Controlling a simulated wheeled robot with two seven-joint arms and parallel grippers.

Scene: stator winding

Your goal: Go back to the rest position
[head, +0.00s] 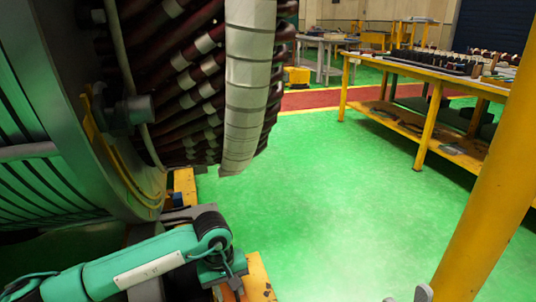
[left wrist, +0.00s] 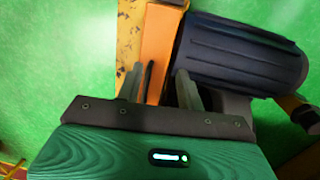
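My left arm comes in from the lower left in the head view. Its gripper (head: 236,284) points down beside a yellow beam (head: 260,277), low in front of the stator. In the left wrist view, the two grey fingers of the left gripper (left wrist: 158,88) stand apart with nothing held between them. Behind them are an orange-yellow beam and a dark ribbed cylinder (left wrist: 240,58). A small grey tip (head: 423,293) at the bottom edge of the head view may belong to my right gripper; its fingers cannot be made out.
The large stator (head: 150,185) with dark coils and white wrapping (head: 248,90) fills the upper left, close to my left arm. A yellow post (head: 490,200) stands at the right. A yellow workbench (head: 440,76) is behind it. The green floor (head: 310,200) between is clear.

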